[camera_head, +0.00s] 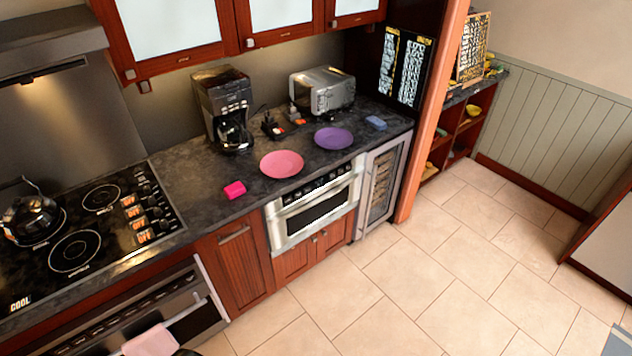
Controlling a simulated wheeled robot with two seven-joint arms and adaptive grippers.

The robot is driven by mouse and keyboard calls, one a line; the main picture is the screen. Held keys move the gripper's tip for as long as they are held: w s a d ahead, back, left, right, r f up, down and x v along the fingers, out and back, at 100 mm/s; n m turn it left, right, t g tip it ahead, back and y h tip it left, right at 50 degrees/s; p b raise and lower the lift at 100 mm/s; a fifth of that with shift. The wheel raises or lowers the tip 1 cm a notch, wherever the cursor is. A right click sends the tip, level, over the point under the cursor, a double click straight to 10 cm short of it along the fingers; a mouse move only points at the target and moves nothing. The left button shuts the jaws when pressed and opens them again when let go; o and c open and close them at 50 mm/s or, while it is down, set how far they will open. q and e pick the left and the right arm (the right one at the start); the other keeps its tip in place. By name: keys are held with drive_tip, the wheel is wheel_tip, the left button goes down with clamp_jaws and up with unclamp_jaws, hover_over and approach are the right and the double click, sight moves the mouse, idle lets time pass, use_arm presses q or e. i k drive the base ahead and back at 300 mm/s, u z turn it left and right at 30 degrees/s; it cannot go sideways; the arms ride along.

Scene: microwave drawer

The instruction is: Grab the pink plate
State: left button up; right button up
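The pink plate (282,164) lies flat on the dark countertop (185,172), close to the front edge and above the built-in microwave drawer (315,207). Nothing covers the plate. The drawer front appears closed. Neither of my grippers can be made out in the head view, and nothing is touching the plate.
A purple plate (333,138) lies right of the pink plate. A bright pink block (235,190) is to its left. A coffee maker (226,110) and toaster oven (322,90) stand behind. The stove (80,225) is at left. The tiled floor in front is clear.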

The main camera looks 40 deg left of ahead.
sight(283, 163)
drive_tip(key=z, duration=0.2)
drive_tip(key=i, duration=1.5)
drive_tip(key=u, duration=0.6)
